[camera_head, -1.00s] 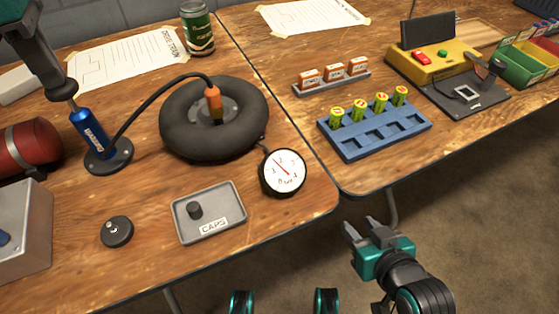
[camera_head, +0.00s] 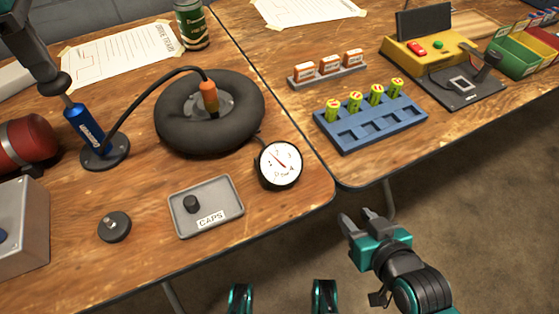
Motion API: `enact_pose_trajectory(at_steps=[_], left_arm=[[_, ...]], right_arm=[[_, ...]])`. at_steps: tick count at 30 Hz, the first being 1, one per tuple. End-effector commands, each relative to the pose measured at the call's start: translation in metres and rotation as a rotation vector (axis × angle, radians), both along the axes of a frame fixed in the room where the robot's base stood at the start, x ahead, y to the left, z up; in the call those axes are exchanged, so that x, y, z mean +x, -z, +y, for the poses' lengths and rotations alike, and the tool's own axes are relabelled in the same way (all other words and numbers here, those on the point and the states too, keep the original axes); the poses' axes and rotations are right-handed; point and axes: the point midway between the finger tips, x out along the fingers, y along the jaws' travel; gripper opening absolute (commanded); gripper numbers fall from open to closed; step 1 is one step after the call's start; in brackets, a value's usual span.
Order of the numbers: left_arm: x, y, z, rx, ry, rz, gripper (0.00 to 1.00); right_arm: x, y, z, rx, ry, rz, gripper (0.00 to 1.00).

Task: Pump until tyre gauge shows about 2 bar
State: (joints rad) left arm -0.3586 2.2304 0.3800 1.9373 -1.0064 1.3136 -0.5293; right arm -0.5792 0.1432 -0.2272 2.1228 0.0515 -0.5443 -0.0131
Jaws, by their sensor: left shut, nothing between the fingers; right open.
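The blue hand pump (camera_head: 86,130) stands on a round black base at the left of the table. Its thin rod rises to a dark knob-like handle (camera_head: 54,84). My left gripper (camera_head: 46,73) is shut and sits right above this handle; whether it touches cannot be told. A black hose runs from the pump to the orange connector (camera_head: 209,96) at the middle of the black tyre (camera_head: 180,128). The white round gauge (camera_head: 281,164) lies at the tyre's lower right. Its red needle points to the upper left; the figures are too small to read. My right gripper (camera_head: 357,222) is open and empty off the table's front edge.
A grey CAPS tray (camera_head: 230,190) holding a dark cap and a round black piece (camera_head: 114,227) lie in front. A red cylinder (camera_head: 25,145) and grey box (camera_head: 22,225) stand left. The right table carries a blue battery rack (camera_head: 378,143) and yellow device (camera_head: 425,60).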

Motion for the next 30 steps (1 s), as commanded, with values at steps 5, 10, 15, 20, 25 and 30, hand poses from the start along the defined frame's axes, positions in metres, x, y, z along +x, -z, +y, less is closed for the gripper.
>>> enact_pose_trajectory(at_steps=[5,10,15,20,25,30], left_arm=[[0.000,0.015,0.000,0.000,0.000,0.001,0.00],[0.000,0.025,0.000,0.001,0.000,0.003,0.00],[-0.001,0.025,0.000,0.001,0.000,0.003,0.00],[0.000,0.015,0.000,0.001,0.000,0.003,0.00],[0.000,-0.002,0.000,0.001,0.000,0.003,0.00],[0.000,-0.008,0.000,0.000,0.000,0.002,0.00]], right_arm=[[0.000,0.013,0.000,0.000,0.000,0.001,0.43],[0.000,0.022,0.000,-0.001,0.000,0.002,0.43],[-0.001,0.022,0.000,-0.001,0.000,0.005,0.43],[-0.001,0.014,0.000,-0.001,0.000,0.005,0.43],[-0.001,0.001,0.000,0.000,0.000,0.004,0.43],[0.000,-0.005,0.000,0.001,0.000,-0.002,0.43]])
